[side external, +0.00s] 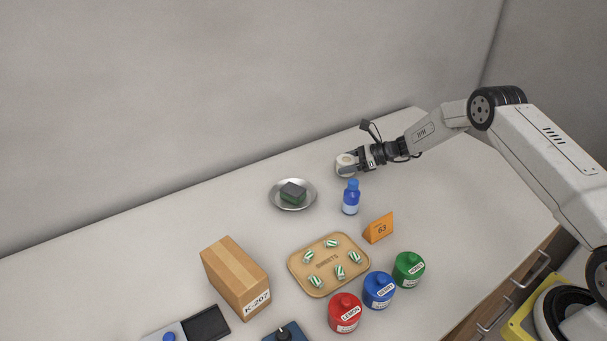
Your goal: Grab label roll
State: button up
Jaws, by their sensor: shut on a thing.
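The label roll (345,164) is a small white roll with a beige centre, near the back of the counter in the side external view. My gripper (357,160) reaches in from the right and is shut on the roll. The fingertips are small in this view and partly hidden by the roll. Whether the roll touches the counter or is slightly above it, I cannot tell.
A blue bottle (351,198) stands just in front of the roll. A metal dish (275,201) with a dark green block lies to the left. An orange sign (378,228), sweets tray (293,269), several lidded jars (378,290) and a cardboard box (235,279) stand nearer.

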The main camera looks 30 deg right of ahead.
notch_tip(320, 180, up, 2)
jog(key=shift+s, duration=0.1)
jog(key=s+a+r, duration=0.1)
jog(key=s+r, duration=0.8)
jog(key=s, duration=0.4)
jog(key=shift+s+a+r, duration=0.15)
jog(key=shift+s+r, duration=0.1)
jog(key=shift+s, duration=0.1)
dwell(0.4)
